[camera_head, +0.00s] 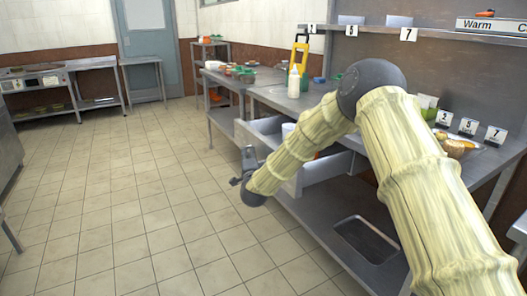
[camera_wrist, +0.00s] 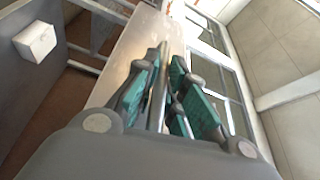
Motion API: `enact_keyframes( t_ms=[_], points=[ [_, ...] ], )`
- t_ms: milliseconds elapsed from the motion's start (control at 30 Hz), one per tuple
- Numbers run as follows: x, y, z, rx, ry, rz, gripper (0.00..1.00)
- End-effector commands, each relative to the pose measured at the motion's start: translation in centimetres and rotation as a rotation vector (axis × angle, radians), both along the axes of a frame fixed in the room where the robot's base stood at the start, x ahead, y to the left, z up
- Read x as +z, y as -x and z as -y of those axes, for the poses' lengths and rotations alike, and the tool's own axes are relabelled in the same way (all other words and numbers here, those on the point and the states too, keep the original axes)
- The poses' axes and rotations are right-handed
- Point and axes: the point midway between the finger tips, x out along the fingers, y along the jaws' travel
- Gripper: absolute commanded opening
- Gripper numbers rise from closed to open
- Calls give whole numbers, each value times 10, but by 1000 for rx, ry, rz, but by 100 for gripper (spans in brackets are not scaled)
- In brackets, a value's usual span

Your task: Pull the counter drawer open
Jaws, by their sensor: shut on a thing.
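The counter drawer (camera_head: 325,168) is a light grey metal tray under the counter. It stands out from the counter toward the aisle, with its inside partly visible. My arm crosses in front of it and hides much of its front. My gripper (camera_head: 246,166) is low at the drawer's front, left of it in the picture. In the wrist view my gripper (camera_wrist: 167,88), with green finger pads, is shut around a thin metal bar, seemingly the drawer's handle (camera_wrist: 159,85). The handle is hidden in the head view.
A white container (camera_head: 288,131) sits in the drawer. The counter (camera_head: 270,96) bears bottles, bowls and numbered cards. A lower shelf (camera_head: 318,216) with a rectangular opening lies below the drawer. The tiled floor (camera_head: 130,190) on the left is clear.

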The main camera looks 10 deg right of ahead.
Motion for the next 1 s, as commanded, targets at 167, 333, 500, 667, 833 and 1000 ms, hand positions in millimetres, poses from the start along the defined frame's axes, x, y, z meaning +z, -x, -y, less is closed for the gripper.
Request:
enact_keyframes(
  t_ms=[167,333,500,667,833,1000],
  points=[
    [-1,8,-20,0,0,-3,0],
    [-2,11,-28,-1,0,-3,0],
    [-2,12,-30,-1,0,-3,0],
    [-2,12,-30,-1,0,-3,0],
    [-2,12,-30,-1,0,-3,28],
    [-1,11,-30,0,0,-2,34]
  ],
)
